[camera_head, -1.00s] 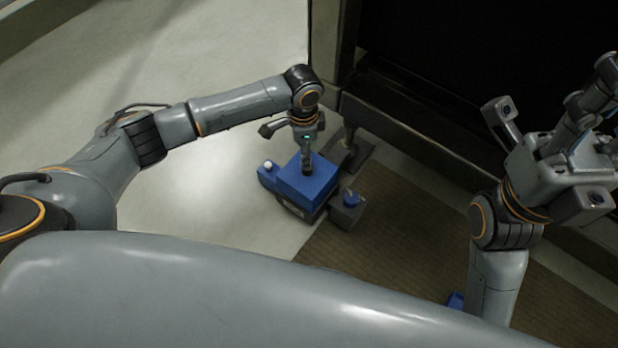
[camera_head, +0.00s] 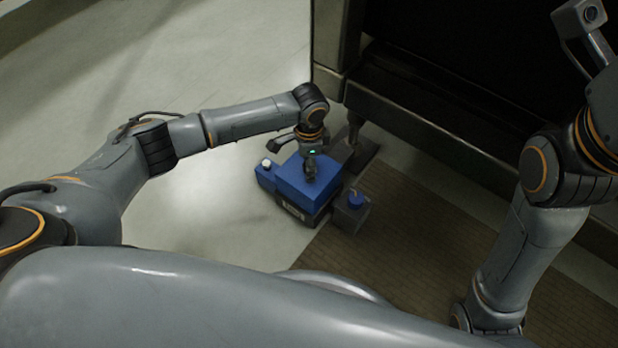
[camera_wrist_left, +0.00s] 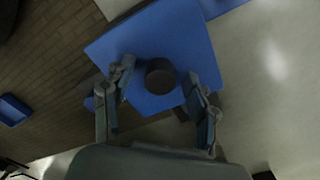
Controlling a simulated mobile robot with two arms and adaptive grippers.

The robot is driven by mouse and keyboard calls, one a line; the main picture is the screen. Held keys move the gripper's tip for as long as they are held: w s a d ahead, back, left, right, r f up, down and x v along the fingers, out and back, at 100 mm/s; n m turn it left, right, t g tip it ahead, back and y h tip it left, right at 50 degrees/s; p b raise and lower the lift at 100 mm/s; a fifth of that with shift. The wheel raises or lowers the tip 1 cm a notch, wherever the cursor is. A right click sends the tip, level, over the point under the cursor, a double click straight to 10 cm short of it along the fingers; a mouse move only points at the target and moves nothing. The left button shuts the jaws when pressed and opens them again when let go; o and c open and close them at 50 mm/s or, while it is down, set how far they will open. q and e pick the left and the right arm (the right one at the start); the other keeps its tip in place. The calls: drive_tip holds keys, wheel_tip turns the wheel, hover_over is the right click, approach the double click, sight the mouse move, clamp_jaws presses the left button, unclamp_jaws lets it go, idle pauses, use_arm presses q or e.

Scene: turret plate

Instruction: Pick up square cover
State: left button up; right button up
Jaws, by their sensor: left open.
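The square cover (camera_head: 308,184) is a blue square slab on top of a dark block on the floor. In the left wrist view the cover (camera_wrist_left: 118,48) has a dark round knob (camera_wrist_left: 160,77) near its middle. My left gripper (camera_head: 310,172) points down over the cover. In the left wrist view my left gripper (camera_wrist_left: 160,76) is open, with one finger on each side of the knob and visible gaps between. In the head view the gripper hides the knob. My right arm is at the right edge, with its fingers out of frame.
A blue piece with a white knob (camera_head: 266,163) is left of the cover. A grey box with a blue knob (camera_head: 355,200) stands to its right. A brown ribbed mat (camera_head: 430,250) lies at right. A dark cabinet (camera_head: 450,90) rises behind; pale floor is open at left.

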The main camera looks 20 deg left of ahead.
use_arm(q)
clamp_jaws()
drive_tip(key=shift+r, duration=0.1)
idle(0.4)
